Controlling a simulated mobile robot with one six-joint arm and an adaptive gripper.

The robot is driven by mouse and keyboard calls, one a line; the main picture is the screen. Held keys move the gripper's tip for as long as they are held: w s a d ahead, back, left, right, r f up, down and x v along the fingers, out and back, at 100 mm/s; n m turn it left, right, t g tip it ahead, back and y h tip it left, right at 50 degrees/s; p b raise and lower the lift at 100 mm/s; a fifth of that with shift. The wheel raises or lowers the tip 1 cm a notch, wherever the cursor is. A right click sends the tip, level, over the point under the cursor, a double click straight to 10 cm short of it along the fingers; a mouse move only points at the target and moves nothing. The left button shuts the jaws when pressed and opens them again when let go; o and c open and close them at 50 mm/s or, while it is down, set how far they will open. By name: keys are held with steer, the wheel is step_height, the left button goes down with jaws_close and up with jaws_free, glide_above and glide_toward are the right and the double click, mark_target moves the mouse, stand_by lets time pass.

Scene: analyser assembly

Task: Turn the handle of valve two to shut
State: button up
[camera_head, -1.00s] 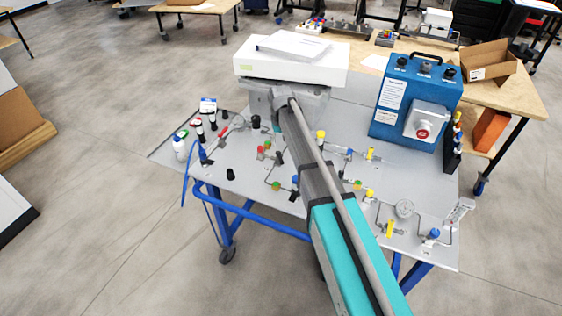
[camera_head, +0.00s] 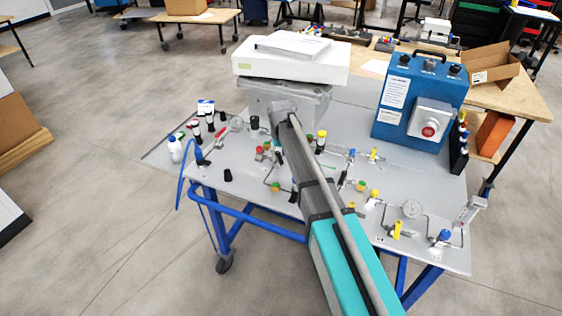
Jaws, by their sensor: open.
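A grey panel table (camera_head: 235,178) carries several small valves and fittings on thin tubes. A red lever handle (camera_head: 237,122) lies at the left of the panel. Yellow handles stand to the right of my arm, one farther back (camera_head: 373,155) and one near the front edge (camera_head: 397,230). Small knobs with green and orange parts (camera_head: 361,185) sit between them. I cannot tell which is valve two, as no label is readable. My arm crosses the panel from the lower right, its far end in front of a grey box. My gripper is hidden behind the arm.
A white box (camera_head: 290,68) with papers rests on the grey box (camera_head: 262,102) at the back. A blue case with a red button (camera_head: 418,97) stands at the back right. A round gauge (camera_head: 411,209) is near the right front.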

steer(key=shift+f+b, duration=0.3)
steer(key=shift+f, duration=0.15)
jaws_close()
steer(key=shift+d, duration=0.15)
